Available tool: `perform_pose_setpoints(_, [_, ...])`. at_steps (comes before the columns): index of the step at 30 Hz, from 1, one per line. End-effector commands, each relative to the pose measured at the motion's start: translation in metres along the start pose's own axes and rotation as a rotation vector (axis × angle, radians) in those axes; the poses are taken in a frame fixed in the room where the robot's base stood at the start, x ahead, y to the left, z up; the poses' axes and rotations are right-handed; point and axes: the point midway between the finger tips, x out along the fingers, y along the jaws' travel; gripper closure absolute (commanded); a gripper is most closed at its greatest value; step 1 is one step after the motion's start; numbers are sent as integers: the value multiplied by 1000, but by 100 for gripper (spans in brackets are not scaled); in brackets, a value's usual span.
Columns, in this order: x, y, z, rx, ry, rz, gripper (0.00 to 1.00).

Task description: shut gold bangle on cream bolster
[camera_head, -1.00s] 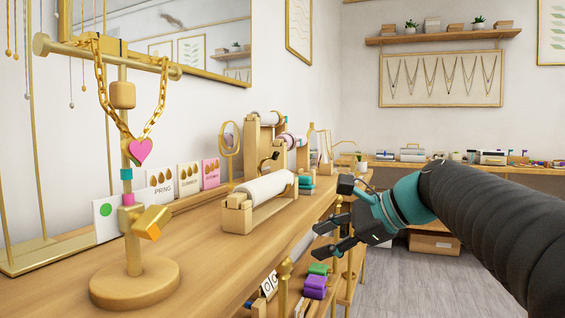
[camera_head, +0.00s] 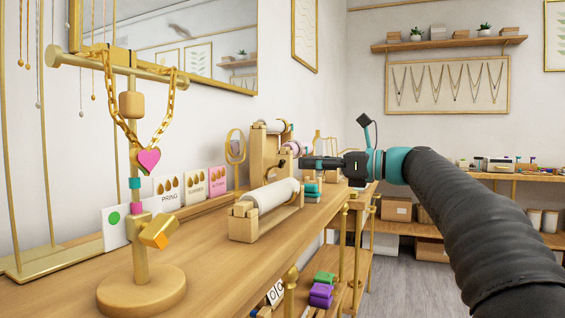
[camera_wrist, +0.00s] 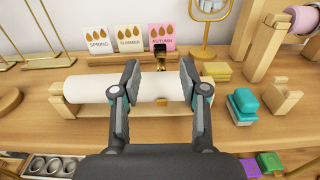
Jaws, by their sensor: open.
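The cream bolster (camera_head: 272,194) lies on its wooden cradle on the counter, and in the wrist view (camera_wrist: 90,89) it runs crosswise beyond my fingers. In the wrist view a small gold and dark piece (camera_wrist: 160,57) stands up behind the bolster, with a small gold bit (camera_wrist: 162,101) on the bolster below it; this looks like the gold bangle, standing open, but its full shape is unclear. My gripper (camera_head: 302,163) is level above the bolster's far end in the head view. In the wrist view my gripper (camera_wrist: 158,80) is open, its fingers apart either side of the gold piece, holding nothing.
A necklace stand with a pink heart (camera_head: 149,160) is at the left. Season cards (camera_wrist: 128,38) and a round mirror (camera_wrist: 209,8) stand behind the bolster. Teal blocks (camera_wrist: 243,100), a yellow block (camera_wrist: 217,71) and wooden stands are at its right. A lower shelf holds purple and green blocks.

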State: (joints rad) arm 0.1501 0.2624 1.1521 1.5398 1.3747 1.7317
Motion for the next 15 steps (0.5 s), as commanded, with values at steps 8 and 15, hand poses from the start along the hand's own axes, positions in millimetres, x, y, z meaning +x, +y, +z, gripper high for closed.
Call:
perform_pose_setpoints(8, [51, 1, 0, -1, 0, 3, 56])
perform_pose_setpoints(15, [73, 0, 0, -1, 1, 1, 56])
